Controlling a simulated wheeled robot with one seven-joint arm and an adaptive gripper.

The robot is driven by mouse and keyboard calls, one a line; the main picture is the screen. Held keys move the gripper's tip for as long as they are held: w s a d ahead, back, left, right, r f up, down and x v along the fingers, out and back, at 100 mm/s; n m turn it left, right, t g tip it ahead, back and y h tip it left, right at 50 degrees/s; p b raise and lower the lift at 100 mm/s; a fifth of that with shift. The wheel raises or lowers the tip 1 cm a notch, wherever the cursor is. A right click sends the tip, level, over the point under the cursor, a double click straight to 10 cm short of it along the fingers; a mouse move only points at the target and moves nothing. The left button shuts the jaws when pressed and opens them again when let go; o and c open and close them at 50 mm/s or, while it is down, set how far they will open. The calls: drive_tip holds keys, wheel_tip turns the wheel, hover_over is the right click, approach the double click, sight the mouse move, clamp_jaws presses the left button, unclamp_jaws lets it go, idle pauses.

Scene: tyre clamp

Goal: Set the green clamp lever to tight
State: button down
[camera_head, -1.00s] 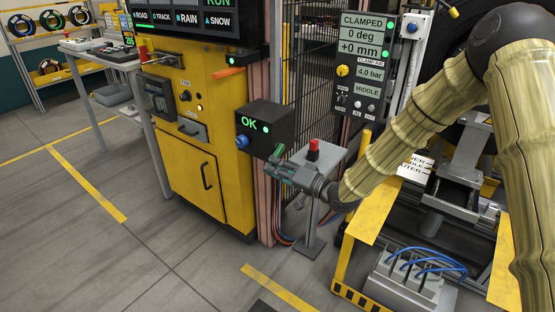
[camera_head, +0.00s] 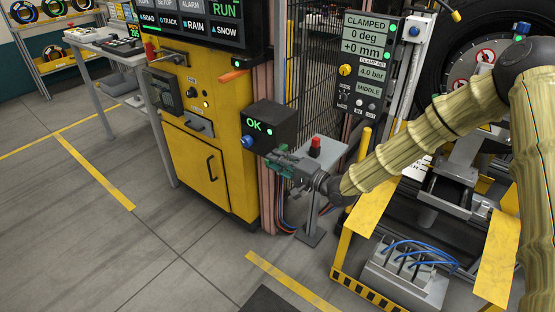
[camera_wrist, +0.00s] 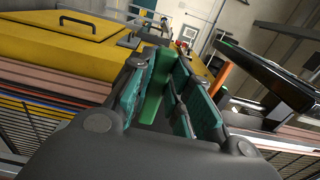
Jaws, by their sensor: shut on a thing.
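My gripper (camera_head: 277,160) is in front of the black box with the green OK sign, at the middle of the head view. In the wrist view its teal finger pads (camera_wrist: 172,95) are on either side of a green handle (camera_wrist: 155,85), which I take as the green clamp lever. The gripper is shut on it. In the head view the fingers hide most of the lever, so its exact angle cannot be told. The display (camera_head: 368,48) reads CLAMPED, 0 deg, +0 mm, 4.0 bar and MIDDLE.
The OK box (camera_head: 283,122) with a blue knob is close behind the gripper. A red button (camera_head: 315,146) on a grey post is right beside it. A yellow cabinet (camera_head: 190,150) stands left, with an orange handle (camera_head: 232,76). The floor at front left is clear.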

drive_tip(key=shift+d, duration=0.1)
idle(0.3)
drive_tip(key=c, duration=1.3)
unclamp_jaws()
drive_tip(key=v, duration=1.2)
